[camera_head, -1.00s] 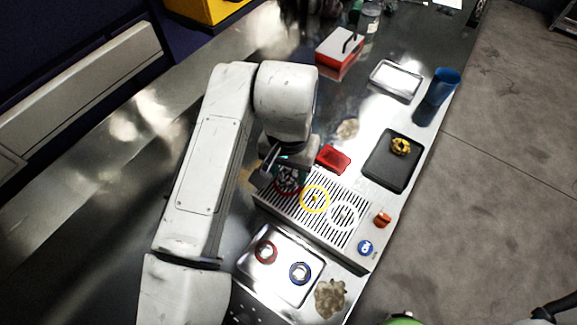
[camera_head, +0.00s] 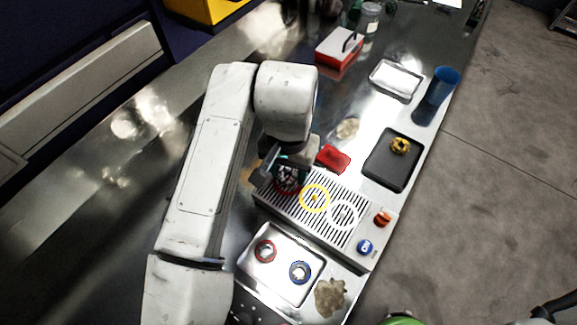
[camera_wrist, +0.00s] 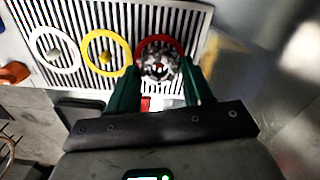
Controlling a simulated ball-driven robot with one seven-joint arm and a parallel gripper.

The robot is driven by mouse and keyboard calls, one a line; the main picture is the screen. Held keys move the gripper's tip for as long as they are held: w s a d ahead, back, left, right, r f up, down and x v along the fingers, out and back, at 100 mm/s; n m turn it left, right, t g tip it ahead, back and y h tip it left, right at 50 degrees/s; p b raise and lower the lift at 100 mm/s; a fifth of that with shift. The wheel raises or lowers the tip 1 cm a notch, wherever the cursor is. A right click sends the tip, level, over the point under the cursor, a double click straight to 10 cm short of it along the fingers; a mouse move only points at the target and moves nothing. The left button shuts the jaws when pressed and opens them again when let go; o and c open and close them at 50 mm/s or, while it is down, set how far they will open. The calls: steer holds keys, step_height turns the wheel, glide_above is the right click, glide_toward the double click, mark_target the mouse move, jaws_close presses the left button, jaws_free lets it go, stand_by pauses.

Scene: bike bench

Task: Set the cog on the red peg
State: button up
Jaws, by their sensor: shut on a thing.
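My gripper (camera_wrist: 162,88) is shut on the grey metal cog (camera_wrist: 160,67), which shows between the green fingertips in the wrist view. The cog is over the red ring (camera_wrist: 175,44) on the slotted plate (camera_wrist: 215,12). In the head view my gripper (camera_head: 275,172) and the cog (camera_head: 287,178) are at the plate's upper left end, partly covered by my arm.
Beside the red ring are a yellow ring (camera_head: 315,211) and a white ring (camera_head: 342,228). A metal tray (camera_head: 281,283) holds a red-rimmed and a blue-rimmed part. A red block (camera_head: 334,158), a dark tray (camera_head: 378,176) with a yellow cog and a blue cup (camera_head: 440,86) stand beyond.

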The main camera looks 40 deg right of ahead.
steer(key=shift+f+b, duration=0.35)
steer(key=shift+f, duration=0.2)
steer(key=o, duration=0.8)
steer(key=shift+r, duration=0.1)
step_height(320, 180, up, 11)
steer(key=p, duration=0.6)
stand_by(0.7)
